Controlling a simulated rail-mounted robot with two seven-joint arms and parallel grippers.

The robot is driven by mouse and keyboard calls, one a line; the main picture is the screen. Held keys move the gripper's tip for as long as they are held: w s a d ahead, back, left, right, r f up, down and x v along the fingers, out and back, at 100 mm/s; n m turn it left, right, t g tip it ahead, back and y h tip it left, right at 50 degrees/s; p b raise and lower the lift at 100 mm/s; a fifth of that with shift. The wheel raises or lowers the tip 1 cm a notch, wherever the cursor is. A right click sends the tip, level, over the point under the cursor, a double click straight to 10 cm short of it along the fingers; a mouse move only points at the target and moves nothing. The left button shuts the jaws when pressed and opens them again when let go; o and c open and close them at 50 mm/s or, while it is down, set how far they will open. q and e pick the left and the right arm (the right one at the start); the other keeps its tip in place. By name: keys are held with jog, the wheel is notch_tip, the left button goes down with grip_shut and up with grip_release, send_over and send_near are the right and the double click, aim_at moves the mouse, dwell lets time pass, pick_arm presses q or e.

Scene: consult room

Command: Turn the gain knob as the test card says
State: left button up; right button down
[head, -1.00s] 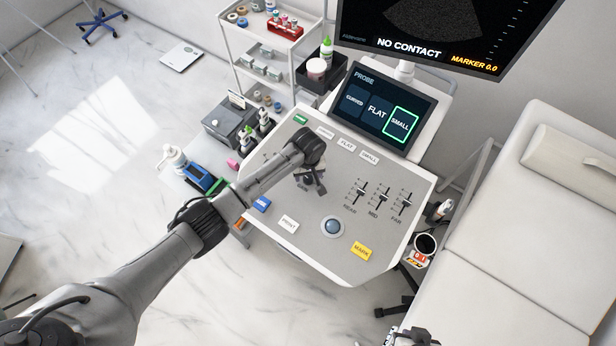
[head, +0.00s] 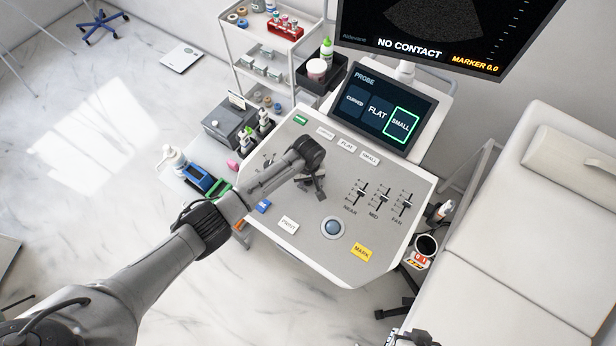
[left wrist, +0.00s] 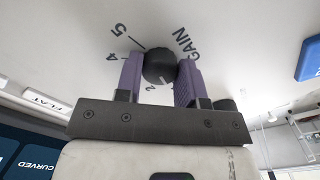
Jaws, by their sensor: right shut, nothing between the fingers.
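The black gain knob (left wrist: 159,66) shows in the left wrist view, beside the printed word GAIN and dial numbers; 5, 4 and 2 are readable. My left gripper's purple fingers (left wrist: 160,80) stand against both sides of it and look closed on it. In the head view my left gripper (head: 316,190) is over the white console panel (head: 300,245), and hides the knob. My right gripper (head: 415,338) is shut and empty at the bottom edge. A small pale card (head: 237,99) stands at the grey box; its text is unreadable.
Three sliders (head: 382,200), a blue trackball (head: 332,228) and a yellow MARK key (head: 361,252) are on the panel. The probe screen (head: 382,108) highlights SMALL. A dark cup (head: 426,245) is at the right edge, beside the couch (head: 510,235).

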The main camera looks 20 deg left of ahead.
pick_arm(q)
jog(key=c, duration=0.4)
jog(key=shift+r+m+p, duration=0.15)
jog(key=shift+m+p, duration=0.7)
jog(key=shift+m, duration=0.35)
jog(key=m+p, duration=0.1)
jog(key=m, duration=0.2)
jog(key=shift+m, duration=0.3)
jog(key=m+p, duration=0.1)
jog(key=m, duration=0.4)
jog(key=shift+p, duration=0.35)
jog(key=m, duration=0.3)
jog(key=shift+m, duration=1)
jog(key=o, duration=0.9)
